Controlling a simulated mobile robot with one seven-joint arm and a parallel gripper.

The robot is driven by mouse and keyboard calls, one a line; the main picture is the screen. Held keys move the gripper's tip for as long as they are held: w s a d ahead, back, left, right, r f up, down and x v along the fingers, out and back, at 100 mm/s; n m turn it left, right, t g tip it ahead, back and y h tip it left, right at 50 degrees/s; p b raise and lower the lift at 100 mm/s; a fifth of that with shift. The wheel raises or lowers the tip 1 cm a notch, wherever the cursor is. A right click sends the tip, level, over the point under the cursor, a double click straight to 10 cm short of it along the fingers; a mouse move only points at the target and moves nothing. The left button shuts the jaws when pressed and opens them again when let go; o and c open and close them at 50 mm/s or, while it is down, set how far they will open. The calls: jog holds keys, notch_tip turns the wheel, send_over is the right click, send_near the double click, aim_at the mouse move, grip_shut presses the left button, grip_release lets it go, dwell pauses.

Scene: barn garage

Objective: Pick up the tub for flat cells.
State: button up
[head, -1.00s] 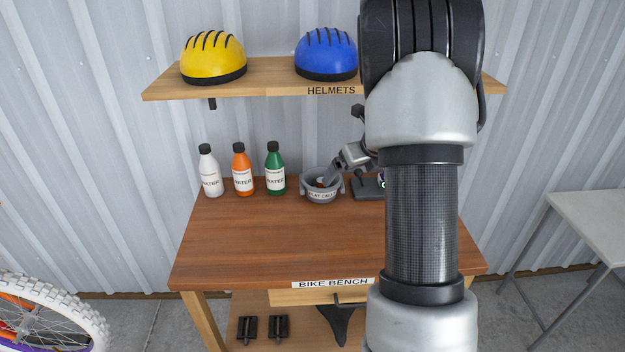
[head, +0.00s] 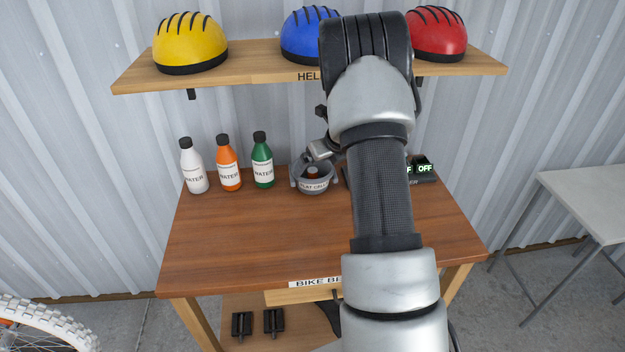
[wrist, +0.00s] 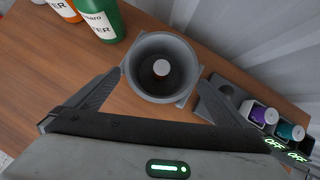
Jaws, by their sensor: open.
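The tub for flat cells (head: 316,187) is a grey round tub with a "FLAT CELLS" label, upright on the bike bench beside the green bottle. In the wrist view the tub (wrist: 142,80) shows from above, with one orange-and-white cylindrical thing (wrist: 161,68) inside. My gripper (wrist: 160,93) is open, with one finger on each side of the tub. Whether the fingers touch it I cannot tell. In the head view my gripper (head: 312,165) is at the tub, partly hidden by my arm.
White (head: 193,165), orange (head: 229,163) and green (head: 262,160) water bottles stand left of the tub. A dark holder with "OFF" displays (head: 424,169) is to the right. The shelf (head: 250,75) with helmets is above. The bench front (head: 250,240) is clear.

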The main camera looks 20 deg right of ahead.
aim_at(313, 169)
jog(key=shift+w+d+r+x, duration=0.1)
jog(key=shift+w+x, duration=0.05)
jog(key=shift+x, duration=1)
jog(key=shift+w+d+r+x, duration=0.1)
jog(key=shift+x, duration=1.05)
jog(key=shift+w+d+r+x, duration=0.1)
jog(key=shift+w+x, duration=0.05)
jog(key=shift+x, duration=1)
jog(key=shift+a, duration=0.1)
jog(key=c, duration=0.8)
jog(key=shift+s, duration=0.1)
